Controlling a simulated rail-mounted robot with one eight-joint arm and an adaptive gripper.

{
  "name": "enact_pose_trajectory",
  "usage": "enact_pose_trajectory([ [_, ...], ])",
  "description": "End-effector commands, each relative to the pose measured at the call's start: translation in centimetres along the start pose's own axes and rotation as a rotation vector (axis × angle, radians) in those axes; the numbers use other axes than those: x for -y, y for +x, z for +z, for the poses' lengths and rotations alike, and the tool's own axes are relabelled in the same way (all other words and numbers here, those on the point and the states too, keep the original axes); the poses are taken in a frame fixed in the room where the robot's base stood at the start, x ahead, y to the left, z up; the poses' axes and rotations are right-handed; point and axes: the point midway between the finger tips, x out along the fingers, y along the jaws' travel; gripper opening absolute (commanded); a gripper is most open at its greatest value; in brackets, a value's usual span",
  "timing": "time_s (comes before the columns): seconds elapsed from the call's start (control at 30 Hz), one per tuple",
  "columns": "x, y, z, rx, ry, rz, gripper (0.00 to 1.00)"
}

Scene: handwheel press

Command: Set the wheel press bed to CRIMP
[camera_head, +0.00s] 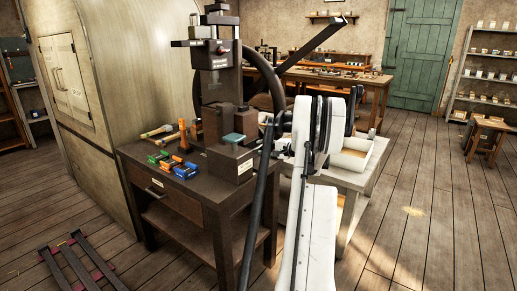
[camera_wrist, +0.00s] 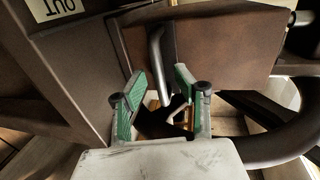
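The wheel press (camera_head: 217,75) is a tall dark machine on a brown bench, with a large curved handwheel (camera_head: 268,78) behind it on the right. I cannot read a CRIMP mark. In the wrist view, my gripper (camera_wrist: 160,84) is open, its green-padded fingers apart on either side of a bent metal rod (camera_wrist: 157,55) beside a brown block (camera_wrist: 222,45). I cannot tell whether they touch the rod. A label reading OUT (camera_wrist: 66,6) appears upside down.
The wooden floor at the right is mostly clear. My white arm covers part of the bench's right side.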

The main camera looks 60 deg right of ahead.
Motion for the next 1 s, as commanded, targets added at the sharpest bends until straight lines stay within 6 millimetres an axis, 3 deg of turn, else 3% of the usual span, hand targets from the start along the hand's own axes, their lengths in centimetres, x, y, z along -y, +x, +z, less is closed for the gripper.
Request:
enact_pose_trajectory([
  [0.2,0.0,-4.6,0.0,-0.002,0.001,0.0,0.3],
  [0.43,0.0,-8.1,0.0,-0.001,0.001,0.0,0.3],
  [0.63,0.0,-9.3,0.1,0.001,0.0,0.0,0.3],
  [1.0,0.0,-9.4,0.1,0.001,0.0,0.0,0.3],
])
